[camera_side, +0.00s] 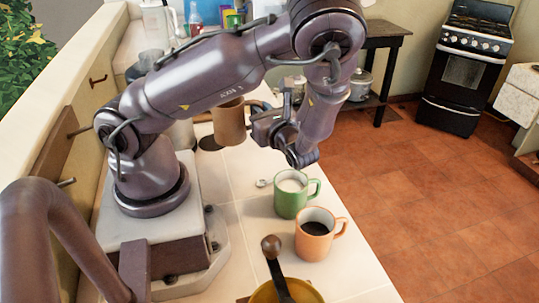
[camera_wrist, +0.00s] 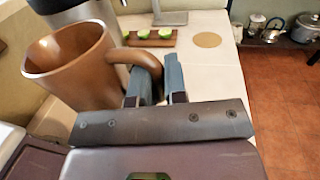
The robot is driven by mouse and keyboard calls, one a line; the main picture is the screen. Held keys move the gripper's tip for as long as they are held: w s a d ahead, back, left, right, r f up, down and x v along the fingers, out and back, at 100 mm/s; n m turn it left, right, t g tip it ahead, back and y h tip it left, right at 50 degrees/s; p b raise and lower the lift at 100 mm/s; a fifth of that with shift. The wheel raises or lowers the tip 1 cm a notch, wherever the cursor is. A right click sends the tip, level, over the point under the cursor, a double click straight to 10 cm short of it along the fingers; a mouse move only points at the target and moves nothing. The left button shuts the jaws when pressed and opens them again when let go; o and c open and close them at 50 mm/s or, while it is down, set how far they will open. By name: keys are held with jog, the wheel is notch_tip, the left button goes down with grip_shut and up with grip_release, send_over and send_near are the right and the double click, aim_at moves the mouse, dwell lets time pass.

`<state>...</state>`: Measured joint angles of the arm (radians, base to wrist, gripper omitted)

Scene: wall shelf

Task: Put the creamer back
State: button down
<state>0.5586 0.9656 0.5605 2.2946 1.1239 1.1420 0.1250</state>
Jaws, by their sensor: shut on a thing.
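The creamer is a brown, mug-like vessel (camera_side: 229,124) with a looped handle, held roughly upright to the left of my gripper (camera_side: 262,124) in the side view. In the wrist view the creamer (camera_wrist: 75,65) fills the upper left, and its interior looks empty as far as it shows. My gripper (camera_wrist: 157,82) is shut on the creamer's handle (camera_wrist: 145,57), which passes between the two fingers. The creamer appears raised above the counter, with a dark round patch (camera_side: 210,143), perhaps its shadow, lower left of it.
A green mug (camera_side: 291,206) with pale liquid and an orange mug (camera_side: 312,246) with dark liquid stand on the near counter. A spoon (camera_side: 263,183) lies beside them. The wrist view shows a tan round mat (camera_wrist: 208,40), bare, and a board (camera_wrist: 152,42) with green pieces.

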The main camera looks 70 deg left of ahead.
jog(key=shift+w+a+f, duration=0.1)
jog(key=shift+a+f, duration=0.05)
jog(key=shift+f, duration=0.1)
jog(key=w+a+f, duration=0.2)
jog(key=w+f, duration=0.1)
jog(key=w+a+f, duration=0.3)
jog(key=w, duration=0.1)
jog(key=w+a+f, duration=0.2)
jog(key=w+f, duration=0.1)
jog(key=shift+w+a+f, duration=0.1)
jog(key=shift+w+a, duration=0.15)
jog(key=shift+w, duration=0.15)
jog(key=shift+w+a+f, duration=0.1)
jog(key=shift+f, duration=0.1)
jog(key=shift+w+f, duration=0.15)
jog(key=shift+f, duration=1.55)
jog(key=shift+f, duration=0.1)
jog(key=c, duration=1.1)
grip_release()
jog(key=shift+f, duration=0.1)
jog(key=shift+c, duration=0.2)
